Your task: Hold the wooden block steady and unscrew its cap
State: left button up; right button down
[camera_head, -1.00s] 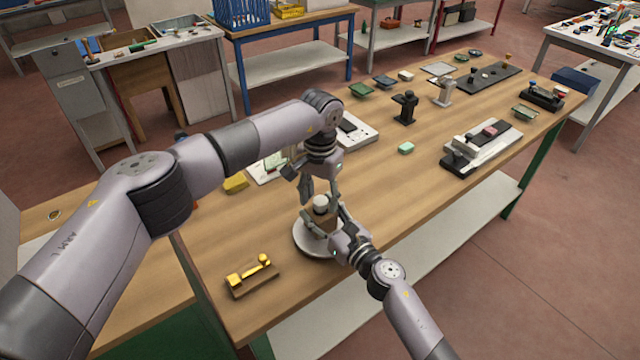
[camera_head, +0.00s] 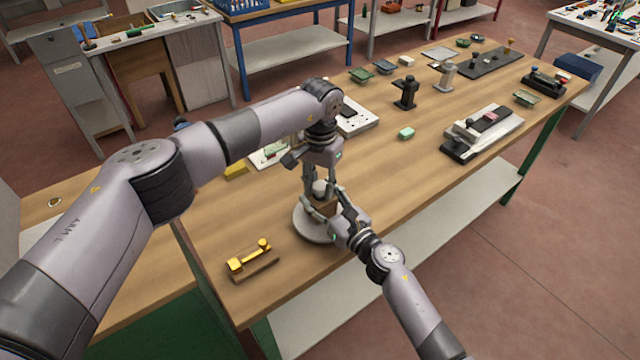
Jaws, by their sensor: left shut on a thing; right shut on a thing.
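The wooden block (camera_head: 323,209) stands upright on a round pale plate (camera_head: 305,231) near the front of the workbench. Its white cap (camera_head: 320,187) sits on top. My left gripper (camera_head: 320,188) comes down from above and is shut on the cap, with its fingers on either side. My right gripper (camera_head: 328,211) reaches in from the lower right and is shut on the block. The fingers hide parts of both the block and the cap. I cannot tell how far the cap is turned.
A green block (camera_head: 406,133), a black stand (camera_head: 405,93) and a grey-white fixture (camera_head: 481,134) stand farther back. Bare bench top (camera_head: 400,190) lies right of the plate.

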pick_arm(q)
grip_shut()
jog(key=n, duration=0.7)
jog(key=shift+a, duration=0.1)
jog(key=o, duration=0.7)
grip_release()
jog(key=o, duration=0.3)
jog(key=shift+r, duration=2.3)
pick_arm(e)
jog(key=c, duration=0.6)
grip_release()
